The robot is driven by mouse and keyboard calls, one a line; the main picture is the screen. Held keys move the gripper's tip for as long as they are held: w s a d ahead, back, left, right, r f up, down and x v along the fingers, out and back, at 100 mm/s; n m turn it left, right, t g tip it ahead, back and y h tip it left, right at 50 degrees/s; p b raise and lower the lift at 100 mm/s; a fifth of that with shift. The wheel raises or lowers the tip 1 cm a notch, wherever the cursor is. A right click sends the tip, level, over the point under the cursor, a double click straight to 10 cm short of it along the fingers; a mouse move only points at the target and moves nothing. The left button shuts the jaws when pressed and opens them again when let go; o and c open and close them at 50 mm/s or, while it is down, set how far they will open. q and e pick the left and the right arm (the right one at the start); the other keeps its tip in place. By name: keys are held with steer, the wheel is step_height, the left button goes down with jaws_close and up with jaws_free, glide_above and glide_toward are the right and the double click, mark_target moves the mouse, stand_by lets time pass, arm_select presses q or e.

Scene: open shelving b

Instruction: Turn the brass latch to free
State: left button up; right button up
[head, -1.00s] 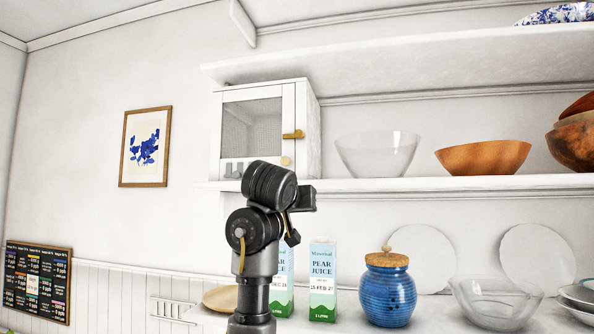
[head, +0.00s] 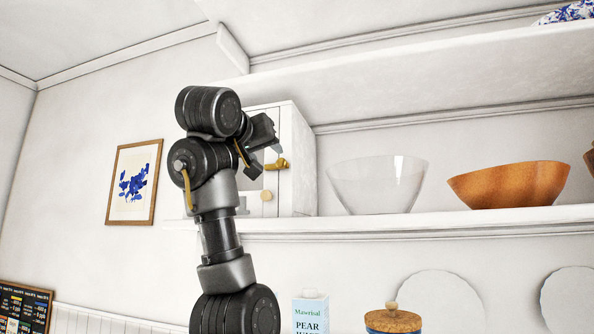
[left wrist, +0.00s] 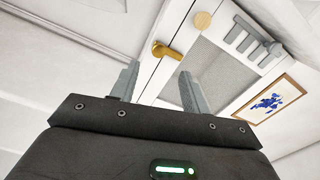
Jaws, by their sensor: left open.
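The brass latch (head: 278,164) is on the front of a small white cabinet (head: 303,165) on the shelf. It also shows in the left wrist view (left wrist: 166,51), lying across the door's edge strip, beyond my fingertips. A round pale knob (head: 266,196) sits below the latch in the head view. My left gripper (head: 262,150) is close to the latch on its left, partly hidden by its own arm. In the left wrist view its two fingers (left wrist: 158,85) are apart with nothing between them, and the latch appears past the gap. My right gripper is not in view.
A clear glass bowl (head: 377,183) and a wooden bowl (head: 508,184) stand on the shelf (head: 450,224) right of the cabinet. A juice carton (head: 310,313) and a lidded jar (head: 393,320) are below. A framed picture (head: 134,182) hangs at the left.

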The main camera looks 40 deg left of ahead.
mark_target(280, 163)
arm_select(q)
steer(key=p+x, duration=0.2)
steer(key=x, duration=0.1)
steer(key=p+x, duration=0.2)
steer(key=x, duration=0.1)
steer(key=r+p+x, duration=0.1)
steer(key=p+x, duration=0.1)
steer(key=x, duration=0.1)
steer(key=shift+a, duration=0.1)
steer(key=shift+w+a+p, duration=0.15)
steer(key=shift+p, duration=0.3)
steer(key=shift+w+f, duration=0.1)
steer(key=shift+w, duration=0.05)
steer(key=shift+w+f, duration=0.1)
steer(key=shift+w, duration=0.05)
steer(key=c, duration=1)
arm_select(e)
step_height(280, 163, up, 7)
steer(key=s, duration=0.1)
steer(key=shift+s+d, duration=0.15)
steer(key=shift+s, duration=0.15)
